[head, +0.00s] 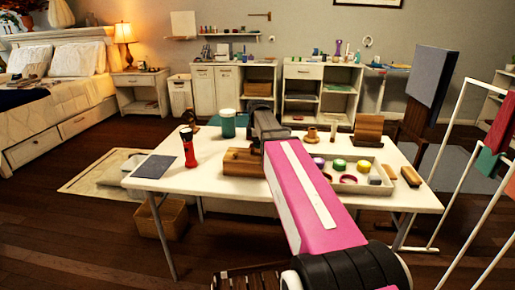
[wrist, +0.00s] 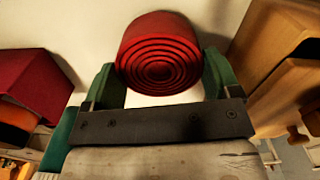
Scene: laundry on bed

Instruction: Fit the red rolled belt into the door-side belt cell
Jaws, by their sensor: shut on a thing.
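The red rolled belt (wrist: 160,52) sits between the green fingertips of my gripper (wrist: 162,82) in the wrist view, its spiral end facing the camera. The gripper is shut on it. In the head view my pink arm reaches over the white table (head: 165,178), and the belt and fingertips are hidden behind it. A pale divided tray (head: 378,188) lies right of the arm. It holds purple, green and yellow rolls and a red ring (head: 349,179). The arm covers its left part. I cannot tell which cell is the door-side belt cell.
A wooden box (head: 243,163) stands left of the arm, with a red-and-black bottle (head: 189,148), a teal jar (head: 228,124) and a dark flat mat (head: 155,166). A wooden block (head: 368,129) stands behind the tray. A white rack (head: 468,135) stands right. The table's front left is clear.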

